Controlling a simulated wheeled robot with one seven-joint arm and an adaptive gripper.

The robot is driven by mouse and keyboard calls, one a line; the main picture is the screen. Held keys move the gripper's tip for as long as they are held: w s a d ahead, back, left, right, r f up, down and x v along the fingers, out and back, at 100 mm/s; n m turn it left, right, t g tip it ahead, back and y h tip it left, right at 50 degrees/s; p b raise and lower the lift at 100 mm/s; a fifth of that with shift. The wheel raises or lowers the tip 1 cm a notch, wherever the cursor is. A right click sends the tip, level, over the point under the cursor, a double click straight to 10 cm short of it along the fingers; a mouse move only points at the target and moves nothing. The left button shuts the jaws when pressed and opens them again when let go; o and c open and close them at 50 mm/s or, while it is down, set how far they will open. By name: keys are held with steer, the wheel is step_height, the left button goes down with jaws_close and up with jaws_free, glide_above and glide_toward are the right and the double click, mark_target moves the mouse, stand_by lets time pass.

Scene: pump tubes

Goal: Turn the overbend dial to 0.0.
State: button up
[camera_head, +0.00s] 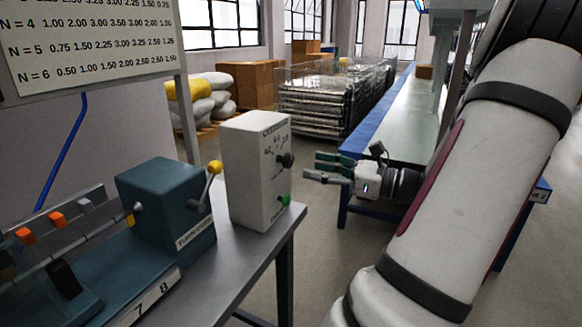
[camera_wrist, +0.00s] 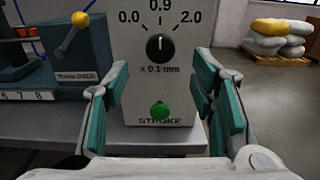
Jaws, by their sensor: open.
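The overbend dial is a black knob (camera_head: 286,160) on the front of a white box (camera_head: 247,178). In the wrist view the knob (camera_wrist: 160,46) has a white mark pointing up at 0.9, between 0.0 on the left and 2.0 on the right. A green button (camera_wrist: 159,110) sits below it, above the word STROKE. My gripper (camera_head: 313,167) is open and empty, right of the box and apart from it. In the wrist view its teal-padded fingers (camera_wrist: 158,75) are spread either side of the box front, with knob and button between them.
The box stands near the corner of a grey metal table (camera_head: 240,270). A teal machine with a yellow-balled lever (camera_head: 214,167) is left of the box. A chart board (camera_head: 90,40) stands behind. A long blue-framed bench (camera_head: 400,120) is behind my gripper.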

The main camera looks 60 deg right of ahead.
mark_target(291, 162)
steer(key=w, duration=0.2)
steer(key=w+b, duration=0.1)
steer(key=w, duration=0.4)
steer(key=shift+a, duration=0.25)
steer(key=shift+c, duration=0.5)
steer(key=c, duration=1)
